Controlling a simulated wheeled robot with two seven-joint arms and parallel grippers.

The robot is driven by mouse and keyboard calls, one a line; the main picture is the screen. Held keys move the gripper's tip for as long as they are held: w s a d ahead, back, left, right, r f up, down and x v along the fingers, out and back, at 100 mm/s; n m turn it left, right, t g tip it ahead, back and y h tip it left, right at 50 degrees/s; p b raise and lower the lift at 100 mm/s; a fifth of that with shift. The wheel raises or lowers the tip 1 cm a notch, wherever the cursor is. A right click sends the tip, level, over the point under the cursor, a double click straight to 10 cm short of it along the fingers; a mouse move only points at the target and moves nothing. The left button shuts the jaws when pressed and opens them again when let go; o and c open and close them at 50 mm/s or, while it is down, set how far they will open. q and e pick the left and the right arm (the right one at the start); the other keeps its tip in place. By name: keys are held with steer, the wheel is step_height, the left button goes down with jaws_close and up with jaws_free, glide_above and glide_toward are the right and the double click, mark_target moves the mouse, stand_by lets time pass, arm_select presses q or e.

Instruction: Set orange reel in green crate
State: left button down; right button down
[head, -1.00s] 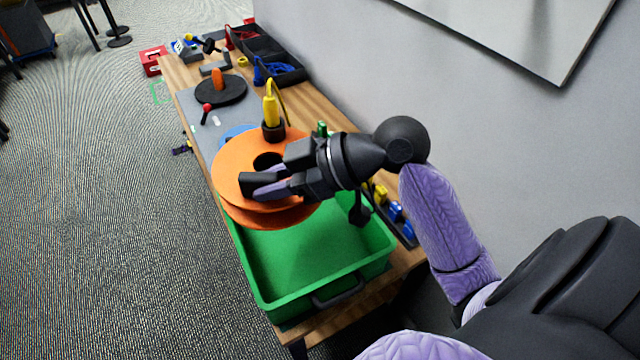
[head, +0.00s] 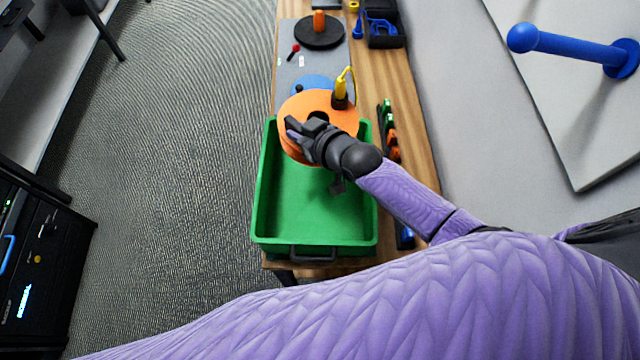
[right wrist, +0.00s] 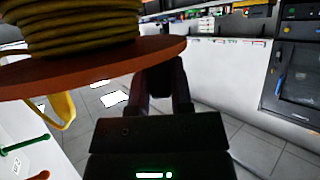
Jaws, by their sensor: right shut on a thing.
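The orange reel (head: 292,104) is held by my right gripper (head: 297,128) above the far end of the green crate (head: 318,213). The gripper is shut on the reel's flange. In the right wrist view, the reel's orange flange (right wrist: 60,70) is close above the gripper (right wrist: 168,75), with yellow-green cable wound on it. The green crate stands open on the near end of the bench, and its visible floor is bare. The reel hides the crate's far part. My left gripper is not in view.
A blue disc (head: 312,82) lies beyond the reel on the grey mat. Farther back is a black disc with an orange post (head: 319,20). A yellow plug (head: 340,90) shows by the reel. A blue peg (head: 570,46) juts from the white wall panel at right.

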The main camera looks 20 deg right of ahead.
steer(key=f+b, duration=1.8)
steer(key=shift+s+a+f, duration=0.1)
steer(key=shift+a+f, duration=0.1)
steer(key=shift+f, duration=0.15)
steer(key=shift+r, duration=0.3)
steer(key=shift+f, duration=0.15)
steer(key=c, duration=0.5)
jaws_free()
steer(key=shift+c, duration=0.2)
steer(key=shift+s+d+r+p, duration=0.1)
steer(key=shift+s+r+p, duration=0.15)
steer(key=shift+p, duration=0.25)
steer(key=p+v, duration=0.3)
steer(key=v, duration=0.4)
